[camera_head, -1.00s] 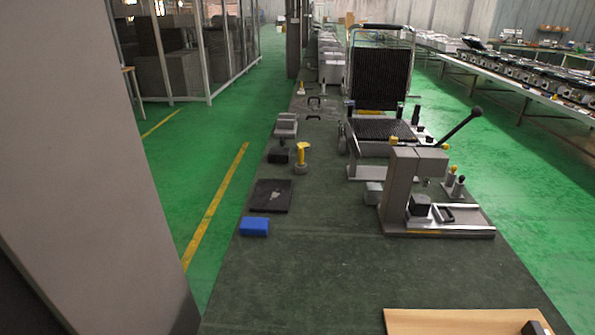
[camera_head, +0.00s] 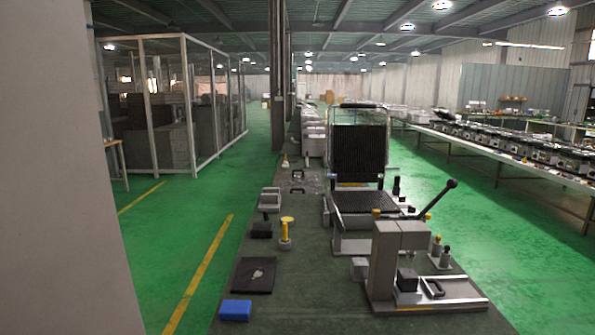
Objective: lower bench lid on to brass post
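In the head view the bench lid (camera_head: 358,152) is a dark ridged panel in a metal frame with a dark handle bar along its top. It stands raised, nearly upright, over a dark ridged lower plate (camera_head: 366,202). A yellow-topped post (camera_head: 286,232) stands on the bench left of the lid fixture. Small brass-coloured tops also show near the fixture's right side; I cannot tell which is the brass post. My gripper is not in view.
A grey lever press (camera_head: 385,262) with a black-knobbed lever stands in front of the lid fixture. A blue block (camera_head: 235,310) and a black plate (camera_head: 254,275) lie on the green bench top (camera_head: 310,290) at left. Green floor runs along both sides.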

